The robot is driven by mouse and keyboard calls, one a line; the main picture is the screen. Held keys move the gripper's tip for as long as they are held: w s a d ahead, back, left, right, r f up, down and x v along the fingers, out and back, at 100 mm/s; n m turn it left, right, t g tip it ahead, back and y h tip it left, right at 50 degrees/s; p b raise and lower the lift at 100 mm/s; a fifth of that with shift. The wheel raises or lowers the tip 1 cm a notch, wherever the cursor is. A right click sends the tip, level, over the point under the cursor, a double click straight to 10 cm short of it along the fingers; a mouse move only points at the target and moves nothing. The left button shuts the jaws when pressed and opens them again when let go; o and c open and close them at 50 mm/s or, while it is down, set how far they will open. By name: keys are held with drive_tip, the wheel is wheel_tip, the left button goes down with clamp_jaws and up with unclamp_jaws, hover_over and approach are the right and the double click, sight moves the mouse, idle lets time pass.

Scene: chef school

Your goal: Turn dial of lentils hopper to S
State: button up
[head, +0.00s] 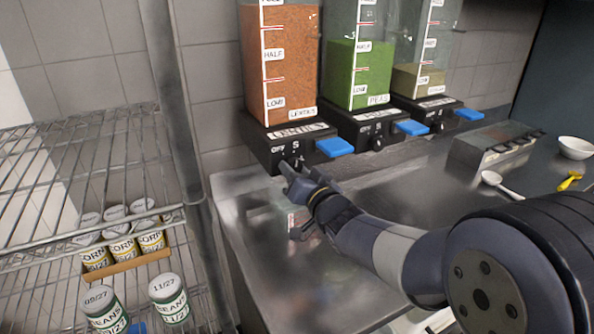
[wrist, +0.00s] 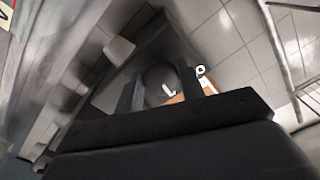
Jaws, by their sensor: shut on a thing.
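The lentils hopper (head: 292,62) stands leftmost of three hoppers in the head view, filled with orange-red lentils. Its black base (head: 262,148) carries a blue lever (head: 334,147) and the marks OFF and S. My gripper (head: 291,169) is at the front of this base, just below the marks, and mostly hides the dial. In the wrist view, the round dark dial (wrist: 158,78) sits between the two fingers of my gripper (wrist: 160,92), which are shut on it. A short white mark shows on the dial; which setting it points to I cannot tell.
The peas hopper (head: 358,75) and a third hopper (head: 417,80) stand to the right, with their own dials and blue levers. A metal counter (head: 262,225) lies below. A wire rack (head: 60,170) with cans stands at the left. A white bowl (head: 577,148) is far right.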

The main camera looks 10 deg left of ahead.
drive_tip(key=shift+m+p, duration=0.3)
drive_tip(key=shift+m, duration=1.3)
drive_tip(key=o, duration=1)
drive_tip(key=shift+s, duration=0.1)
drive_tip(key=b+v, duration=0.1)
drive_tip(key=v, duration=0.9)
drive_tip(key=shift+s+d, duration=0.2)
drive_tip(key=shift+s, duration=0.05)
